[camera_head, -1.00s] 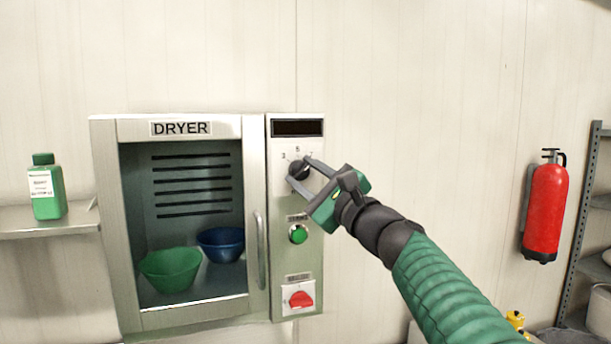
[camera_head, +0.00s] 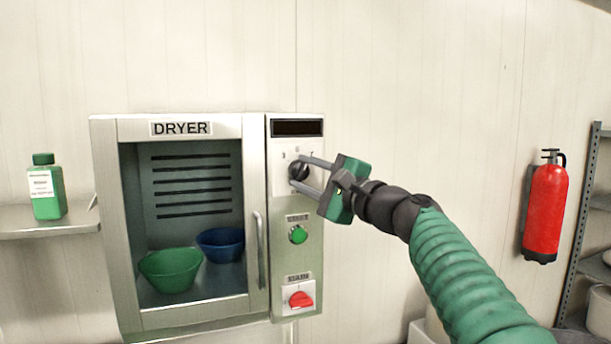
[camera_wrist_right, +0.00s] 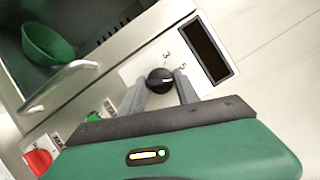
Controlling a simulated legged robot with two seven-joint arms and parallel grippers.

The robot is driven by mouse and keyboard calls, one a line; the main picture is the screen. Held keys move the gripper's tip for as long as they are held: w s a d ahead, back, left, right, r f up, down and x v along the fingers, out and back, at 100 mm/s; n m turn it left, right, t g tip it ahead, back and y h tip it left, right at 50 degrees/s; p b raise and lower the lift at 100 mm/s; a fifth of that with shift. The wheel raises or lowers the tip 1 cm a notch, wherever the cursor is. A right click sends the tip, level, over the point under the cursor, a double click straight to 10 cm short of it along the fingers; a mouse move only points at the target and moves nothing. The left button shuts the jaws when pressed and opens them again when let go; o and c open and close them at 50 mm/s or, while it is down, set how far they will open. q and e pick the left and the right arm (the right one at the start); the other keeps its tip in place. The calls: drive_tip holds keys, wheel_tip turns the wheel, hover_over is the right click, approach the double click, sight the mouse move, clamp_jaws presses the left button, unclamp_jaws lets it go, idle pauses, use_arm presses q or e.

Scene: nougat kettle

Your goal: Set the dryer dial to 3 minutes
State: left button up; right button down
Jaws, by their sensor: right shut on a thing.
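The dryer dial (camera_head: 298,171) is a round black knob on a white plate near the top of the dryer's control panel (camera_head: 313,215). In the right wrist view the dial (camera_wrist_right: 160,80) shows a light pointer line, with the printed marks 3 and 5 beside it. My right gripper (camera_head: 298,170) has its two grey fingers shut on the dial, one on each side. The fingers also flank the dial in the right wrist view (camera_wrist_right: 160,88). My left gripper does not show.
Above the dial is a dark, blank display (camera_head: 297,128). Below are a green button (camera_head: 298,234) and a red switch (camera_head: 301,299). The dryer door handle (camera_head: 261,250) stands left of the panel. A green bowl (camera_head: 170,270) and a blue bowl (camera_head: 221,244) sit inside.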

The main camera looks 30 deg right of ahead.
drive_tip(key=n+g, duration=0.1)
drive_tip(key=n, duration=0.2)
drive_tip(key=shift+w+f+p, duration=0.1)
drive_tip(key=shift+p, duration=0.2)
drive_tip(key=n+g+p, duration=0.1)
drive_tip(key=n, duration=0.2)
drive_tip(key=shift+g, duration=0.3)
drive_tip(key=n, duration=0.1)
drive_tip(key=n+g+p, duration=0.1)
drive_tip(key=n+h+p, duration=0.1)
drive_tip(key=shift+r+n, duration=0.25)
drive_tip(key=shift+n, duration=0.15)
drive_tip(key=shift+n+g+h+p, duration=0.35)
drive_tip(key=shift+n+g+h, duration=0.15)
drive_tip(key=shift+n, duration=0.3)
drive_tip(key=shift+f, duration=0.1)
drive_tip(key=c, duration=1.1)
unclamp_jaws()
drive_tip(key=shift+o, duration=0.9)
drive_tip(key=shift+w, duration=0.15)
